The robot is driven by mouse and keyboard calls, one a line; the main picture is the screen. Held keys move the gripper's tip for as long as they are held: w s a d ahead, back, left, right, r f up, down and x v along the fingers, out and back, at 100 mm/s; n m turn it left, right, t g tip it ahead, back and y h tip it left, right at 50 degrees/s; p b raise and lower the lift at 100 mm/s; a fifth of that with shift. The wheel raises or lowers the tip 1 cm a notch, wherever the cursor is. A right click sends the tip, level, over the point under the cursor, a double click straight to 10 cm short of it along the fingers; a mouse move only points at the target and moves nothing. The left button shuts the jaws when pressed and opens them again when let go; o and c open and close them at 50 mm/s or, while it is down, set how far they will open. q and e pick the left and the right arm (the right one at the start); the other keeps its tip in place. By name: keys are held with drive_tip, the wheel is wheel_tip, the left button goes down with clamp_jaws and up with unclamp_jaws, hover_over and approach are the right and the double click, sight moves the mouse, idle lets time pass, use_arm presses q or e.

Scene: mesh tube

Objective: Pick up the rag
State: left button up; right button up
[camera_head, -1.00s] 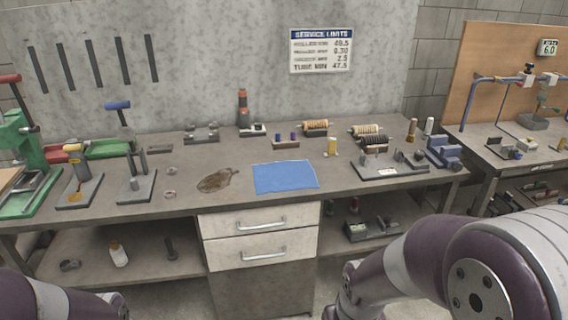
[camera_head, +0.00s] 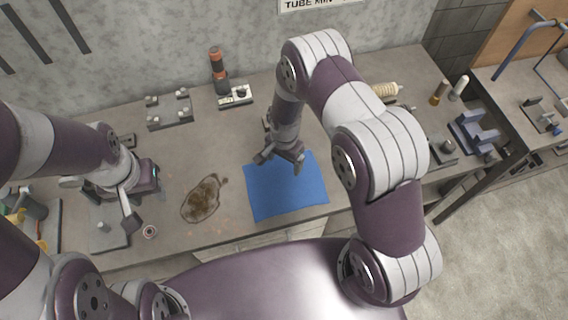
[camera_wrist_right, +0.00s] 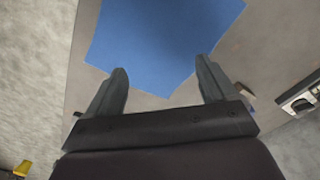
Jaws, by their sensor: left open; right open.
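The rag is a flat blue cloth (camera_head: 287,190) lying on the workbench, just right of a brown stain. It also shows in the right wrist view (camera_wrist_right: 165,40). My right gripper (camera_head: 281,163) is open and empty above the rag's back edge. In the right wrist view its two fingers (camera_wrist_right: 160,82) point toward the rag, with the near corner of the cloth between them. I cannot tell whether they touch it. My left gripper (camera_head: 130,205) is open and empty at the left of the bench, apart from the rag.
A brown stain (camera_head: 204,198) lies left of the rag, with a small ring (camera_head: 149,232) further left. A red-topped bottle (camera_head: 219,70) and metal fixtures (camera_head: 170,110) stand at the back. Blue blocks (camera_head: 474,133) stand at the bench's right end.

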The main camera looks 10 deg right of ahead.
drive_tip(key=f+b, duration=0.1)
drive_tip(key=s+f+b, duration=0.1)
drive_tip(key=f+b, duration=0.1)
drive_tip(key=shift+s+f, duration=0.1)
drive_tip(key=shift+f, duration=0.1)
drive_tip(key=f+b, duration=0.1)
drive_tip(key=f, duration=0.1)
drive_tip(key=f+b, duration=0.3)
drive_tip(key=f, duration=0.1)
drive_tip(key=shift+w+f+b, duration=0.25)
drive_tip(key=shift+w+b, duration=0.1)
drive_tip(key=shift+b, duration=0.05)
drive_tip(key=shift+s+r, duration=0.15)
drive_tip(key=shift+s, duration=0.15)
drive_tip(key=shift+w, duration=0.1)
drive_tip(key=c, duration=0.4)
use_arm(q)
wheel_tip(320, 180, down, 8)
drive_tip(key=s, duration=0.1)
drive_tip(key=shift+r, duration=0.15)
use_arm(e)
clamp_jaws()
wheel_tip(320, 180, up, 12)
drive_tip(key=p, duration=1)
use_arm(q)
wheel_tip(320, 180, up, 15)
drive_tip(key=p, duration=0.5)
use_arm(e)
wheel_tip(320, 180, up, 9)
hover_over(285, 182)
